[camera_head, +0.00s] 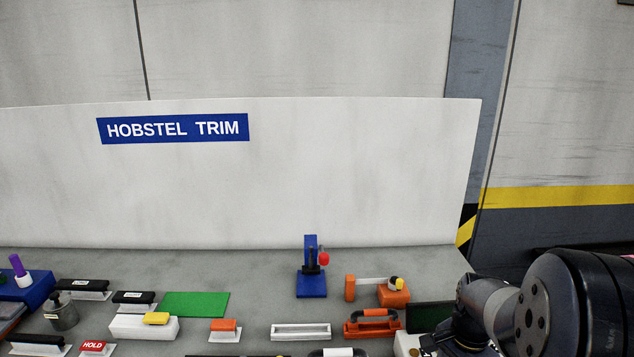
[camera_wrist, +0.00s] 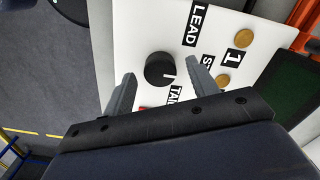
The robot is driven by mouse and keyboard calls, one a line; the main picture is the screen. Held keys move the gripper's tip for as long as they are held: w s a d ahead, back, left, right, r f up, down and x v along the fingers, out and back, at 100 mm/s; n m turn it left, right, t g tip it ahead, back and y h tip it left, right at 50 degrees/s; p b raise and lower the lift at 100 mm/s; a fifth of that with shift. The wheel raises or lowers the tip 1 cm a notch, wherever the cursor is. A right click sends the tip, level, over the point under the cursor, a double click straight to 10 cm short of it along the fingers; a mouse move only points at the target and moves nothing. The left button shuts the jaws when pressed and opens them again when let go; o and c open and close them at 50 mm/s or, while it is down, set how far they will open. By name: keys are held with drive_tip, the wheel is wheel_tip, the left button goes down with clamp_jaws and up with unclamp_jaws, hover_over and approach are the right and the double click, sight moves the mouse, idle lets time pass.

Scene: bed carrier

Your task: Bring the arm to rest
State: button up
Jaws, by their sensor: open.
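My gripper (camera_wrist: 161,88) shows in the wrist view with its two grey fingers apart. A round black knob (camera_wrist: 160,68) with a white pointer line lies between and just beyond the fingertips, with no clear contact visible. The knob is on a white panel (camera_wrist: 140,22) lettered "LEAD" and "TAIL", and its pointer faces the "TAIL" side. In the head view my arm (camera_head: 540,305) reaches in from the lower right. My gripper's fingers cannot be made out there.
Brass-coloured round studs (camera_wrist: 243,38) and a dark green screen (camera_wrist: 297,92) sit beside the knob. On the grey bench stand a blue toggle-clamp stand (camera_head: 311,285), an orange-handled tool (camera_head: 372,322), a green mat (camera_head: 195,303) and several handled blocks. A white board (camera_head: 300,190) stands behind.

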wheel_tip(320, 180, up, 10)
wheel_tip(320, 180, down, 11)
drive_tip(key=shift+r, duration=0.15)
drive_tip(key=shift+r+n, duration=0.15)
drive_tip(key=shift+n, duration=0.35)
drive_tip(key=n, duration=0.4)
drive_tip(key=shift+n, duration=0.3)
drive_tip(key=n, duration=0.6)
wheel_tip(320, 180, up, 11)
